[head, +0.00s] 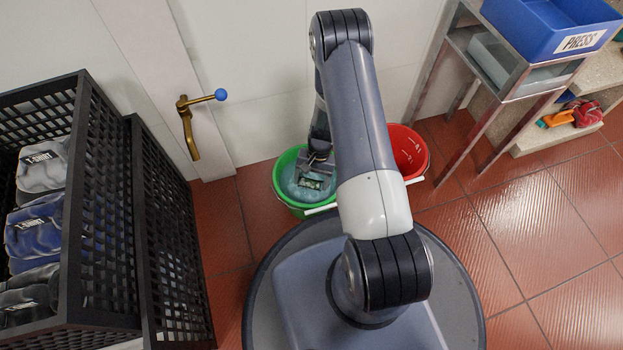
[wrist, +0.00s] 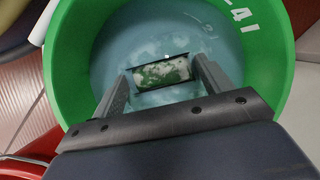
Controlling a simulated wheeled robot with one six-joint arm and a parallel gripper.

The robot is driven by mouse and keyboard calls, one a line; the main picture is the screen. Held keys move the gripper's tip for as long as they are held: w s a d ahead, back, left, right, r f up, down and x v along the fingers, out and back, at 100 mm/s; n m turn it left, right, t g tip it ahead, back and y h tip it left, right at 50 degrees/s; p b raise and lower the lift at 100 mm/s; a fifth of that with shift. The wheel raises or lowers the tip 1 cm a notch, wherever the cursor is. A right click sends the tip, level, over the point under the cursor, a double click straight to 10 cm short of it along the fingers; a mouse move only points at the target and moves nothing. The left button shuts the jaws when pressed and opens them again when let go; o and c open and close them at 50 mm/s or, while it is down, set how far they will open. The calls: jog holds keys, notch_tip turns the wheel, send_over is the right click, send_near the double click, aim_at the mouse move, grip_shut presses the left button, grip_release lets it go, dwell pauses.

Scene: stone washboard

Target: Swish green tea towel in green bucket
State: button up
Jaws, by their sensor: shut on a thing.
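The green bucket (head: 280,169) stands on the floor by the wall, with soapy bluish water (head: 298,189) in it. It fills most of the wrist view (wrist: 68,70). My gripper (head: 315,180) points down inside the bucket. In the wrist view my gripper (wrist: 160,82) is shut on the green tea towel (wrist: 162,73), which is green and white. The towel shows between the fingers at the water; its lower part is hidden. In the head view a small bit of the towel (head: 313,184) shows at the gripper.
A red bucket (head: 412,150) stands right of the green one, partly behind my arm. Black crates (head: 125,215) with folded clothes are at the left. A metal stand (head: 500,100) with a blue bin (head: 545,28) is at the right. Tiled floor at lower right is clear.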

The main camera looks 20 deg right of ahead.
jog(key=shift+r, duration=0.6)
notch_tip(320, 180, down, 2)
jog(key=shift+b, duration=0.5)
jog(key=shift+r+p, duration=0.75)
jog(key=shift+r, duration=0.3)
jog(key=shift+f+b, duration=0.75)
jog(key=shift+f, duration=0.35)
jog(key=shift+r+p, duration=0.7)
jog(key=shift+r, duration=0.4)
jog(key=shift+f+b, duration=0.7)
jog(key=shift+f, duration=0.4)
notch_tip(320, 180, up, 16)
jog(key=p, duration=1)
